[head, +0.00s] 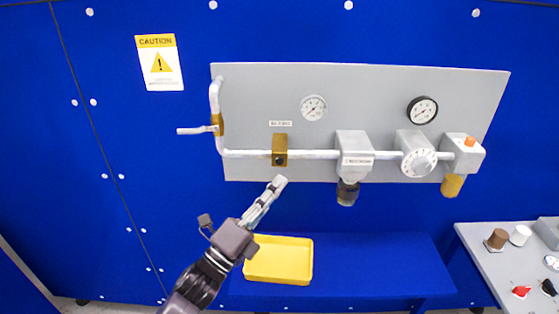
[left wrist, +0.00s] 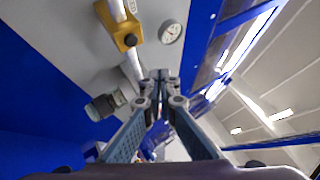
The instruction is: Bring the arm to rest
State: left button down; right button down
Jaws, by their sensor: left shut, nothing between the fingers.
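My left gripper (head: 279,182) is shut and empty in the head view. It is raised in front of the blue wall, just below the lower edge of the grey panel (head: 365,95) and below the brass pipe block (head: 279,150). In the left wrist view its fingers (left wrist: 160,78) meet at the tips with nothing between them. The brass block (left wrist: 121,28) and a dial gauge (left wrist: 170,32) show beyond the fingers there. My right gripper is not in view.
A yellow tray (head: 279,280) stands on a blue bench (head: 380,255) below the gripper. The panel carries a white pipe, a dark-ended fitting (head: 347,194) and a dial knob (head: 419,162). A grey control table (head: 492,268) with knobs stands at the right.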

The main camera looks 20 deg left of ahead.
pick_arm(q)
jog(key=shift+s, duration=0.1)
jog(key=s+a+f+n+g+y, duration=0.3)
jog(key=s+f+n+g+y, duration=0.15)
jog(key=f+n, duration=0.5)
jog(key=s+a+f+n+g+y, duration=0.3)
jog(key=f+n+g+y, duration=0.15)
jog(key=f+n, duration=0.45)
jog(key=s+d+f+n+g, duration=0.1)
jog(key=s+f+n+g, duration=0.3)
jog(key=s, duration=0.7)
jog(key=s+d+f+n+g, duration=0.2)
jog(key=s+f+g, duration=0.2)
jog(key=s+f, duration=0.5)
jog(key=s+f+g, duration=0.2)
jog(key=s+f, duration=0.1)
jog(key=f, duration=2)
jog(key=s+a+f+g, duration=0.1)
jog(key=s+a+f, duration=0.2)
jog(key=s+f, duration=1.4)
jog(key=shift+s+a, duration=0.2)
jog(key=shift+s, duration=0.3)
